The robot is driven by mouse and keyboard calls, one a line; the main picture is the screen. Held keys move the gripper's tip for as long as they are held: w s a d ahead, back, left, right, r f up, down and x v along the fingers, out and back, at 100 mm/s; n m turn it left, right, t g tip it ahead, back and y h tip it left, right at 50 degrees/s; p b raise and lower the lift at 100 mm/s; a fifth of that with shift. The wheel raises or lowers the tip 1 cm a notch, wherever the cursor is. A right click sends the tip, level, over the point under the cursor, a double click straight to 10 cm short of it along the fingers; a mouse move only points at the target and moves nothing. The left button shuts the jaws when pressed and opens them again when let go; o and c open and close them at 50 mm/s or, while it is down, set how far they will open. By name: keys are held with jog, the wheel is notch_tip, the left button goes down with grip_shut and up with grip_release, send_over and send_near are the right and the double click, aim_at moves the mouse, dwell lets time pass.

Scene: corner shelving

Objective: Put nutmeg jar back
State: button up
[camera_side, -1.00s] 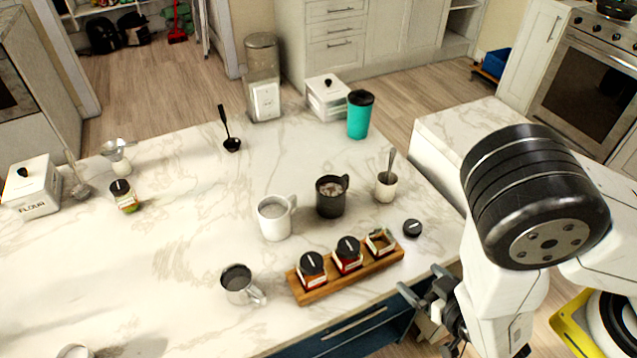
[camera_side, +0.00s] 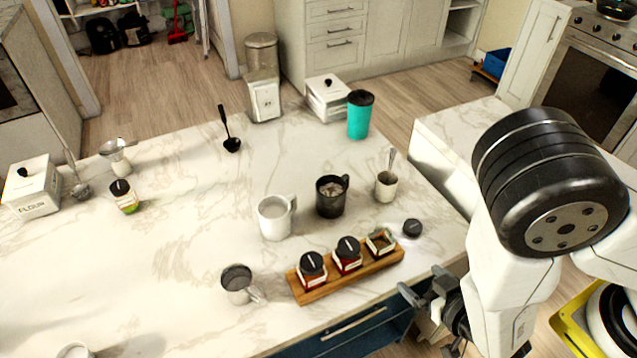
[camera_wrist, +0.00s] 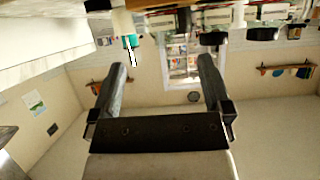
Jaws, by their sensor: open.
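A wooden rack (camera_side: 330,284) stands near the counter's front edge. It holds two black-lidded jars with red contents, the left rack jar (camera_side: 312,270) and the middle rack jar (camera_side: 347,255), and a lidless open jar (camera_side: 381,242) at its right end. No label is legible, so I cannot tell which jar is nutmeg. My gripper (camera_side: 421,283) is open and empty, right of the rack, beyond the counter edge. In the wrist view its fingers (camera_wrist: 163,77) are spread with nothing between them.
A loose black lid (camera_side: 412,228) lies right of the rack. A white mug (camera_side: 275,219), dark mug (camera_side: 331,198), spoon cup (camera_side: 386,186) and metal cup (camera_side: 238,285) stand around the rack. The left middle counter is clear. A blue drawer (camera_side: 350,335) is below.

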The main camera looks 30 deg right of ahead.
jog(key=w+d+r+m+g+y, duration=0.1)
jog(key=w+d+r+g, duration=0.2)
jog(key=w+r+g, duration=0.3)
jog(key=s+d+r+g, duration=0.1)
jog(key=d+r+g, duration=0.1)
jog(key=d+r, duration=0.2)
jog(key=s+d+r+n+g, duration=0.1)
jog(key=d+r+g, duration=0.1)
jog(key=d, duration=0.6)
jog(key=shift+r+h, duration=0.4)
jog(key=shift+r, duration=0.45)
